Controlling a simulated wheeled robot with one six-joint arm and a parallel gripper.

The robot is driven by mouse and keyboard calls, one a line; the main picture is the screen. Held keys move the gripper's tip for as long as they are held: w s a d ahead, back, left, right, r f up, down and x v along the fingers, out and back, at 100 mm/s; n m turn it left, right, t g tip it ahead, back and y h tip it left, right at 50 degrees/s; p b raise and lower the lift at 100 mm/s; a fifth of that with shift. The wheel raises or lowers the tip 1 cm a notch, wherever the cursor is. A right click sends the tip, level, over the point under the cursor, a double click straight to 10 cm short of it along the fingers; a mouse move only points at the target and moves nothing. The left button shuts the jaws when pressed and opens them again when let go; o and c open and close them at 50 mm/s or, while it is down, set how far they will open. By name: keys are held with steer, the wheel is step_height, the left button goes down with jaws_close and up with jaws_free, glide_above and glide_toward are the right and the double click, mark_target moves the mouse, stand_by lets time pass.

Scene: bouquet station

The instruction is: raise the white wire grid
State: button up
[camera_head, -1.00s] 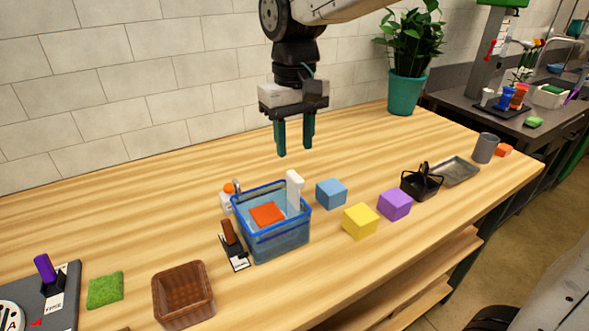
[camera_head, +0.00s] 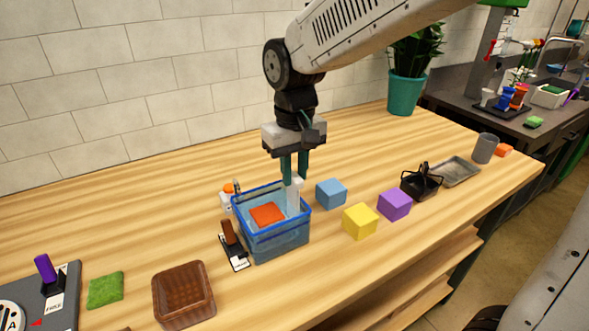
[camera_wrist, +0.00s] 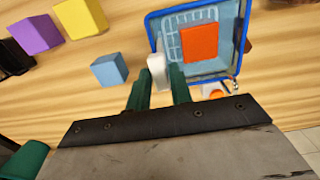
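The white wire grid (camera_wrist: 186,19) lies inside the blue basin, with an orange block (camera_head: 267,214) on it; only parts of its bars show in the wrist view. A white upright handle (camera_head: 293,198) stands at the basin's right side in the head view, and its top also shows in the wrist view (camera_wrist: 157,66). My gripper (camera_head: 294,181) points down at that handle. The fingers hide part of the handle.
The blue basin (camera_head: 279,245) has a stapler-like brown and black item (camera_head: 233,247) and a small orange-capped bottle (camera_head: 226,200) beside it. Blue (camera_head: 331,193), yellow (camera_head: 360,221) and purple (camera_head: 394,204) cubes stand to the right. A brown basket (camera_head: 183,294) is at front left.

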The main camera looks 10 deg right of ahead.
jaws_close()
step_height(320, 180, up, 8)
steer(key=shift+w, duration=0.1)
steer(key=o, duration=0.6)
jaws_free()
steer(key=shift+c, duration=0.2)
step_height(320, 180, up, 8)
steer(key=shift+f, duration=0.2)
